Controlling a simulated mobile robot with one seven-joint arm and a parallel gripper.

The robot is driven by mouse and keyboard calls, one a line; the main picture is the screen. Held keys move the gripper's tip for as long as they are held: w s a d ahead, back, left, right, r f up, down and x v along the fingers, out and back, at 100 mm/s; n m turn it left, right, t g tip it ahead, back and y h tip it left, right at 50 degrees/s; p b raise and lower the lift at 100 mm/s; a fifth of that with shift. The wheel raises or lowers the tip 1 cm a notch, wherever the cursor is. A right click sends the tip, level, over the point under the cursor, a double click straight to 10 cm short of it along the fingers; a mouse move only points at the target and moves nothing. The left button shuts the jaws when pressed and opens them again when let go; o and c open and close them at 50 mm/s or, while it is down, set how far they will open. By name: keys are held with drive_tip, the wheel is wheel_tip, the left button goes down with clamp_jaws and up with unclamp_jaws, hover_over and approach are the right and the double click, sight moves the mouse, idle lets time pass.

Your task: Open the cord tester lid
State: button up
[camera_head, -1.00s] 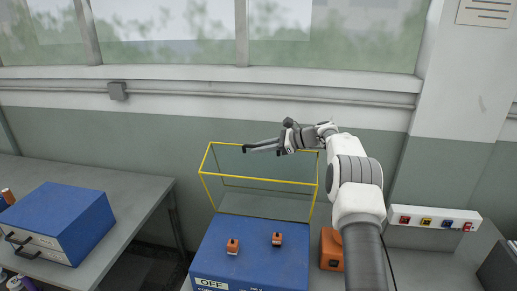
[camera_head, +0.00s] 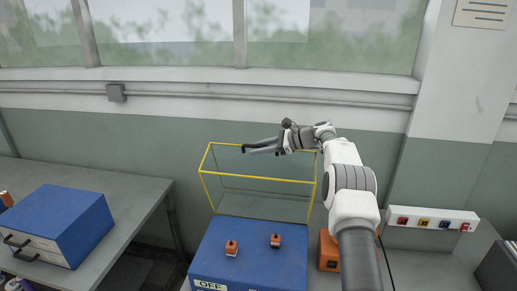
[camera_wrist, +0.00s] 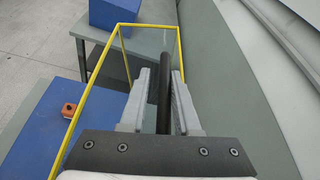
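The cord tester is a blue box (camera_head: 255,262) with an "OFF" label and two orange knobs on top, low in the head view. Its clear, yellow-edged lid (camera_head: 203,187) stands raised at the box's rear. In the wrist view the yellow lid frame (camera_wrist: 179,50) passes behind and beside my fingers. My gripper (camera_head: 262,147) is at the lid's upper edge in the head view, fingers pointing left. The wrist view shows its fingers (camera_wrist: 162,85) apart, with a dark bar (camera_wrist: 164,105) between them. I cannot tell whether the fingers touch the bar.
An orange box (camera_head: 328,250) stands right of the tester, beside my arm. A switch panel (camera_head: 432,220) with coloured buttons is farther right. Another blue box (camera_head: 62,222) sits on the left table (camera_head: 128,195). A wall and windows lie behind.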

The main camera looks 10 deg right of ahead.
drive_tip(key=b+v, duration=0.2)
drive_tip(key=v, duration=1.5)
drive_tip(key=shift+s+d+b, duration=0.15)
drive_tip(key=shift+s+b, duration=0.05)
drive_tip(key=shift+b, duration=0.1)
drive_tip(key=shift+r, duration=0.1)
drive_tip(key=s+a+r+n+g+h+b, duration=0.1)
drive_tip(key=s+a+r+n+h, duration=0.25)
drive_tip(key=s+a, duration=0.5)
drive_tip(key=s+a+r+n+g+h+b, duration=0.1)
drive_tip(key=s+a+r+n+h+b, duration=0.15)
drive_tip(key=s+a+n+h, duration=0.4)
drive_tip(key=s+f+n, duration=0.3)
drive_tip(key=s, duration=0.7)
drive_tip(key=s+f+n+t+h+b, duration=0.1)
drive_tip(key=s+f+n, duration=0.2)
drive_tip(key=s, duration=0.7)
drive_tip(key=s+f+n+h, duration=0.1)
drive_tip(key=s+f+n, duration=0.2)
drive_tip(key=s, duration=0.7)
wheel_tip(320, 180, down, 2)
drive_tip(key=shift+f+n+t, duration=0.15)
drive_tip(key=shift+n+t, duration=0.15)
